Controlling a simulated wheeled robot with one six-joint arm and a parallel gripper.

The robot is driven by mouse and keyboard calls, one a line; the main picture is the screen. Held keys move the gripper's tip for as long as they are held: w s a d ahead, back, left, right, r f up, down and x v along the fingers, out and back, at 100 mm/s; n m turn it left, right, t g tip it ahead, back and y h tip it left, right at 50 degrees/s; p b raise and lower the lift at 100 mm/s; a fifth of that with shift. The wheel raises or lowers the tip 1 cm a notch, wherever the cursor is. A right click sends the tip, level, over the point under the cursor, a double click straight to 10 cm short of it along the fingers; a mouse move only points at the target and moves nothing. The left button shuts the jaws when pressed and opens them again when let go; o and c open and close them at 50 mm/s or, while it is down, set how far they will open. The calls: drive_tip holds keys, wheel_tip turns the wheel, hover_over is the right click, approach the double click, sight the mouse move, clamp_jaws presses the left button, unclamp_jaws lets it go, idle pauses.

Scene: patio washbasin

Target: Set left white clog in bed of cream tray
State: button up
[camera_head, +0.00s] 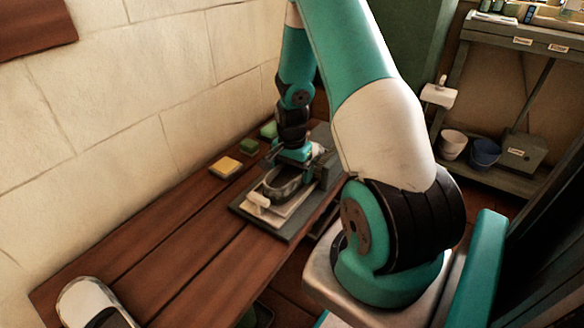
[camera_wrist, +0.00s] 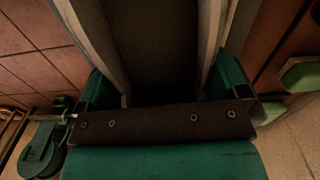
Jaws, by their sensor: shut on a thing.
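My gripper (camera_head: 296,168) points down over the far end of the wooden bench. It is shut on a pale clog (camera_head: 270,190) with a dark opening, held at or just above the cream tray (camera_head: 288,212). I cannot tell whether the clog touches the tray bed. In the wrist view, a dark grey surface (camera_wrist: 152,45) fills the space between the jaws, with pale edges on both sides. Another white clog (camera_head: 85,298) with a dark opening lies on the near left end of the bench, cut by the frame edge.
A dark grey board (camera_head: 283,236) lies under the tray. A yellow-topped sponge (camera_head: 226,167) and green blocks (camera_head: 249,146) sit beside it near the wall. The middle of the wooden bench (camera_head: 180,250) is clear. A shelf with buckets (camera_head: 486,152) stands at right.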

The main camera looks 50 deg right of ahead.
idle(0.4)
drive_tip(key=o, duration=0.7)
drive_tip(key=shift+r, duration=0.1)
wheel_tip(320, 180, up, 17)
drive_tip(key=p, duration=0.6)
drive_tip(key=a+r+n+t+y, duration=0.1)
drive_tip(key=a+r+n, duration=0.45)
drive_tip(key=a, duration=0.55)
drive_tip(key=a+r+n+y, duration=0.1)
drive_tip(key=a+r+n, duration=0.45)
drive_tip(key=a, duration=0.55)
drive_tip(key=s+a+r+n+g+y, duration=0.1)
drive_tip(key=s+a+r+n, duration=0.1)
drive_tip(key=s+a+n, duration=0.5)
drive_tip(key=s+a+r+n+y, duration=0.1)
drive_tip(key=s+a+r+n, duration=0.2)
drive_tip(key=s+a+n, duration=0.35)
wheel_tip(320, 180, up, 28)
drive_tip(key=s+m+p, duration=0.1)
drive_tip(key=p, duration=2.7)
drive_tip(key=shift+s+a, duration=0.25)
drive_tip(key=shift+s, duration=0.05)
